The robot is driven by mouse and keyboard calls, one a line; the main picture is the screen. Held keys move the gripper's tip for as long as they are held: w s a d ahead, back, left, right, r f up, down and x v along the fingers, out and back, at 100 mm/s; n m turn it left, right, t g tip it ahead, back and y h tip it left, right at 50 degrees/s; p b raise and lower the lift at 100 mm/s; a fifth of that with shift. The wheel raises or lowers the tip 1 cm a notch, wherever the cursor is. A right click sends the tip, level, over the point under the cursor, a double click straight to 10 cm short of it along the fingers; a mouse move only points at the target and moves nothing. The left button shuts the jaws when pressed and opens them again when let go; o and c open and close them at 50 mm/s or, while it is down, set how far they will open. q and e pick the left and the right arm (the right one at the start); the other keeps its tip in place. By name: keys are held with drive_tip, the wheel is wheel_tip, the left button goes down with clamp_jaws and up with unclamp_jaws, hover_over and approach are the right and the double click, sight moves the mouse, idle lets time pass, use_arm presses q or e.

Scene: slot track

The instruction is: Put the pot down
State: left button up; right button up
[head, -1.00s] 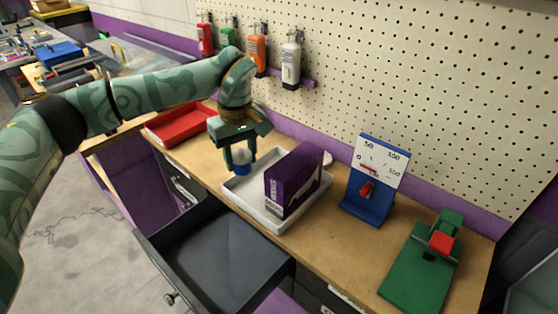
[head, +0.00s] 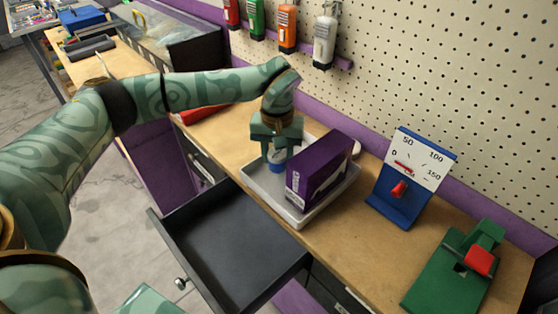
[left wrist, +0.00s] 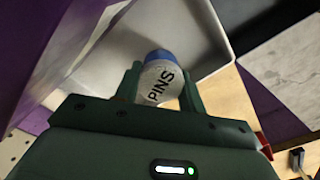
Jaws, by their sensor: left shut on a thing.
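The pot (head: 276,166) is small, with a blue end and a pale side. In the left wrist view the pot (left wrist: 159,80) shows the dark letters PINS on its side. My left gripper (head: 275,156) points down and is shut on the pot, one finger on each side. The pot is at the white tray's (head: 260,192) back left part, beside the purple box. Whether its bottom touches the tray floor I cannot tell. My right gripper does not show clearly.
The purple box (head: 320,172) stands in the tray, close to the pot. A dark drawer (head: 230,240) is open in front of the bench. A blue gauge stand (head: 392,205) and a green device with a red block (head: 478,260) are to the right. A red tray (head: 205,113) is behind my arm.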

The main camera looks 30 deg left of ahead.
sight(278, 152)
use_arm(q)
drive_tip(key=shift+f, duration=0.85)
drive_tip(key=shift+w, duration=0.1)
drive_tip(key=shift+f, duration=0.1)
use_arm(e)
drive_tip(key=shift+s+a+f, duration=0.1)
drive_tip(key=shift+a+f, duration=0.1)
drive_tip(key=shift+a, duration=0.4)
use_arm(q)
drive_tip(key=o, duration=1)
drive_tip(key=shift+f, duration=0.1)
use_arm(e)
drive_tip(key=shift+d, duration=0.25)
use_arm(q)
drive_tip(key=shift+r, duration=0.5)
wheel_tip(278, 152, up, 11)
drive_tip(key=p, duration=0.2)
drive_tip(key=shift+r+p, duration=0.2)
drive_tip(key=shift+p, duration=0.1)
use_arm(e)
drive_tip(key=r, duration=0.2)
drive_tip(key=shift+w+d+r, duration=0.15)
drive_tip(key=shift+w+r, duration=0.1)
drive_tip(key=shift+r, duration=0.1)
